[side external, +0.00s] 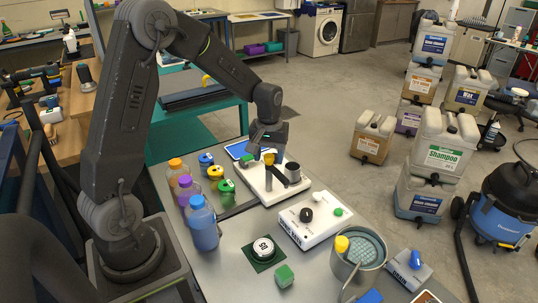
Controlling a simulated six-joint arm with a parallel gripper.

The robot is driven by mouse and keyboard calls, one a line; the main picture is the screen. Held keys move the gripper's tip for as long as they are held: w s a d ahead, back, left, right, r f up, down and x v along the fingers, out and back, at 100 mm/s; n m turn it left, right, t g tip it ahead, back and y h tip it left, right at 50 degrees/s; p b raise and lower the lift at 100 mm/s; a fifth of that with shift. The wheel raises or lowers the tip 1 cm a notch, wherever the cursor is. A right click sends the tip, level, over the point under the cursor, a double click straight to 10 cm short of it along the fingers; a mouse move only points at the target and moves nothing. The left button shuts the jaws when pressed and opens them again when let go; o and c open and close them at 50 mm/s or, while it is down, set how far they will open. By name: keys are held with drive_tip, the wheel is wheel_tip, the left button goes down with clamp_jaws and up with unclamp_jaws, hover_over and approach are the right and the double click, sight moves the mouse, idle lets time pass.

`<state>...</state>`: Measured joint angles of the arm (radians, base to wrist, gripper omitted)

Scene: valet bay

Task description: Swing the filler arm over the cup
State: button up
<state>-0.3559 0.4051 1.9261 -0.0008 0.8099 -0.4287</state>
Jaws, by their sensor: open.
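The filler stand has a white base plate (262,198) on the bench, near its far edge. A dark grey cup (292,172) stands at the right of the plate. An upright dark post with a yellow top (269,158) rises left of the cup; it seems to carry the filler arm, whose direction is too small to tell. A green part (248,160) shows just left of the post. My gripper (265,148) is open, pointing down just above and behind the yellow top. It partly hides the stand, and I cannot tell whether it touches it.
Several capped bottles and jars, including a blue bottle (203,226), stand to the left. A white control box (311,220) with black and green knobs is in front. A round dial on a green pad (263,252), a green cube (284,276) and a metal bucket (358,262) stand nearer.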

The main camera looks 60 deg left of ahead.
drive_tip(key=shift+f, duration=0.1)
clamp_jaws()
idle(0.5)
